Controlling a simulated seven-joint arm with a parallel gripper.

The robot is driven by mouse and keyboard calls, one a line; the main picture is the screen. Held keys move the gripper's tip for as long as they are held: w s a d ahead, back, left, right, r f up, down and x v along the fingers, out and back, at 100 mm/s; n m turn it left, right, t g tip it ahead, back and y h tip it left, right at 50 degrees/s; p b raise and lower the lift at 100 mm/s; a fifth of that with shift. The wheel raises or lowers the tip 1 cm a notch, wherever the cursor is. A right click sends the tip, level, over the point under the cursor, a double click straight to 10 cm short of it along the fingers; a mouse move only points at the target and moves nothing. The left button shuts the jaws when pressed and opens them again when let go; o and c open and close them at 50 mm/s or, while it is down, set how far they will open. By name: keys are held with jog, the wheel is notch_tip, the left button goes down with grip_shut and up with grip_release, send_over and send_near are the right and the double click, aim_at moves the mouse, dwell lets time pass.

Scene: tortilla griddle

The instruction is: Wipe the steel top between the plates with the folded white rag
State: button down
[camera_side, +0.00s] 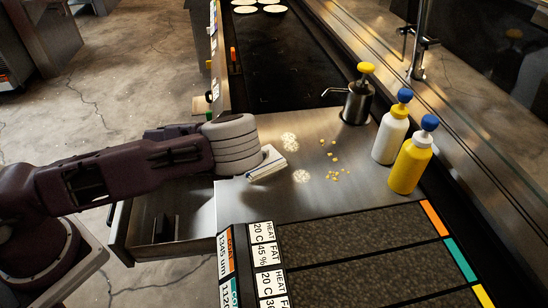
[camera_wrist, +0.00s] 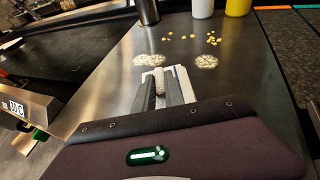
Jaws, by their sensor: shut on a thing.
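The folded white rag (camera_side: 268,164) is at the left part of the steel top (camera_side: 230,192). My gripper (camera_wrist: 163,91) is shut on the rag (camera_wrist: 182,85), with the fingers around it in the wrist view. I cannot tell how firmly the rag touches the steel. Two whitish powdery patches lie just beyond the rag, one at the back (camera_side: 290,142) and one nearer (camera_side: 301,176). Yellow crumbs (camera_side: 335,175) are scattered to the right of the patches. The dark back plate (camera_side: 275,60) and the speckled front plate (camera_side: 370,250) border the steel.
A steel pump pot (camera_side: 355,103) with a yellow top stands at the steel's back right. A white bottle (camera_side: 389,137) and a yellow bottle (camera_side: 409,166), both blue-capped, stand at the right edge. Pale tortillas (camera_side: 258,9) lie far back. An open drawer (camera_side: 165,230) sits below my arm.

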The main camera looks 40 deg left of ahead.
aim_at(256, 174)
jog(key=shift+s+d, duration=1.4)
jog(key=shift+d, duration=0.05)
jog(key=c, duration=1.6)
grip_release()
jog(key=shift+c, duration=0.2)
jog(key=shift+f, duration=0.5)
grip_shut()
jog(key=shift+r, duration=2.55)
